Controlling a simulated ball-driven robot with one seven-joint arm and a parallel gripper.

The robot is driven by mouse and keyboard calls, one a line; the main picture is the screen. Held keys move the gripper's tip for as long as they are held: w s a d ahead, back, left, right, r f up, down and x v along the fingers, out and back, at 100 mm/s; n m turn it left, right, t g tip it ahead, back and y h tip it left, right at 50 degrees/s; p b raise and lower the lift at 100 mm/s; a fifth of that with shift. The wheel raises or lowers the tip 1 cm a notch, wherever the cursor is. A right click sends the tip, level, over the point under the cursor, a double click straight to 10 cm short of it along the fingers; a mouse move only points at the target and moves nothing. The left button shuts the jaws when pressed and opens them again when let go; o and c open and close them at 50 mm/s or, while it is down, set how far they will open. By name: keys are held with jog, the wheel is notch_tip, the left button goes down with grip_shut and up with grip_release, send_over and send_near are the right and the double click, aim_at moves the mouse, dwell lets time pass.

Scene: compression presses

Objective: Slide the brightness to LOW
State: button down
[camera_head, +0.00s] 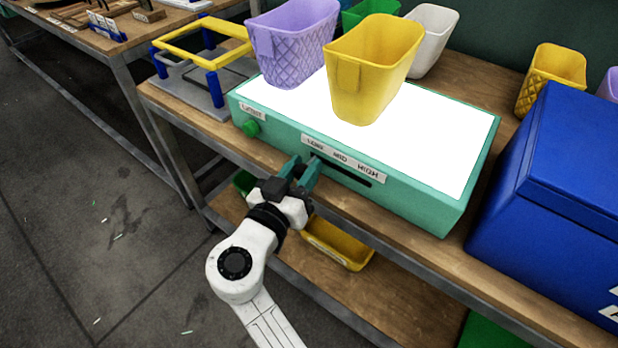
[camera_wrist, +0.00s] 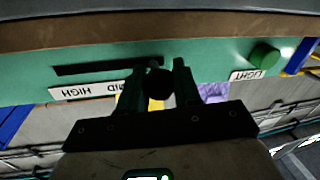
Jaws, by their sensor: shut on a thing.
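A green light box (camera_head: 420,200) with a glowing white top stands on the bench. Its front has a label strip (camera_head: 344,158) reading LOW, MID and HIGH above a dark slot (camera_head: 355,178). My gripper (camera_head: 305,168) is at the LOW end of the slot. In the wrist view, which is upside down, the dark slider knob (camera_wrist: 158,84) sits between the fingers of my gripper (camera_wrist: 158,78), at the right end of the slot (camera_wrist: 100,66). The fingers are shut on the knob. They hide it in the head view and cover the LOW label in the wrist view.
A green LIGHT knob (camera_head: 251,128) sticks out left of the slot. Purple (camera_head: 290,45) and yellow (camera_head: 375,65) baskets stand on the box. A blue case (camera_head: 560,170) is at the right. A yellow bin (camera_head: 338,243) lies on the shelf below.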

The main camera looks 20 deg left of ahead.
jog(key=shift+a, duration=0.15)
jog(key=c, duration=0.8)
grip_release()
jog(key=shift+a, duration=0.1)
jog(key=s, duration=0.3)
jog(key=s+a, duration=0.1)
jog(key=s, duration=0.6)
jog(key=shift+s+a, duration=0.3)
